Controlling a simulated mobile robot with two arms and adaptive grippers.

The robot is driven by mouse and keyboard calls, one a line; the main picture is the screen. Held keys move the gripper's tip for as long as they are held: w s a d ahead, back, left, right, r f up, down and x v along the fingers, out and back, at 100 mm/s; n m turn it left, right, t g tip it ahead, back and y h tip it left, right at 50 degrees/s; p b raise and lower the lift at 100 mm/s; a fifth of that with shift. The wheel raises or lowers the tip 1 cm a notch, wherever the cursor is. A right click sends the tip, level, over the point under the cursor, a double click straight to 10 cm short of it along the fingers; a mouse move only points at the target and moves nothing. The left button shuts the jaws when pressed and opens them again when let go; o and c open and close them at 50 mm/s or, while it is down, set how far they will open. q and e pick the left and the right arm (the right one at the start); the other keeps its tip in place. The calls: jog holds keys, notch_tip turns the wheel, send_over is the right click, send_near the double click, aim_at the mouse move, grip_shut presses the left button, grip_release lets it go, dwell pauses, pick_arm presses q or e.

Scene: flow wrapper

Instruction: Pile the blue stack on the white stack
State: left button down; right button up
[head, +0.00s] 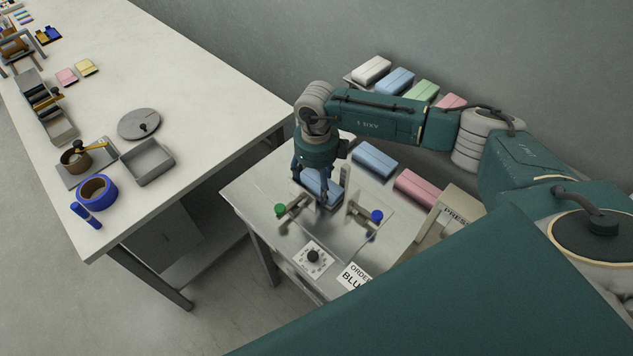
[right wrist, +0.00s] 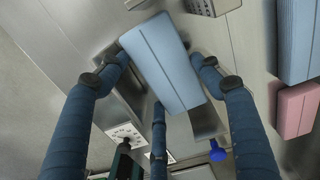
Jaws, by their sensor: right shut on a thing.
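My right gripper (head: 319,190) is over the steel table and shut on a blue stack (head: 323,182). In the right wrist view the held blue stack (right wrist: 162,62) is a long light-blue block lying tilted between my dark fingers (right wrist: 160,84). A white stack (head: 371,70) lies at the far left end of the row at the back, well apart from my gripper. Other blue stacks lie in that back row (head: 395,81) and on the table to the right of my gripper (head: 375,159). My left gripper is not in view.
A green stack (head: 421,92) and a pink one (head: 451,102) continue the back row. Another pink stack (head: 416,187) lies right of my gripper. Brackets with a green knob (head: 280,209) and a blue knob (head: 376,216) stand close in front. A dial (head: 313,257) is on the front.

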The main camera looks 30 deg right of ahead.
jog(key=shift+f, duration=0.1)
jog(key=o, duration=0.9)
jog(key=shift+c, duration=0.2)
notch_tip(320, 180, up, 12)
jog(key=shift+d, duration=0.1)
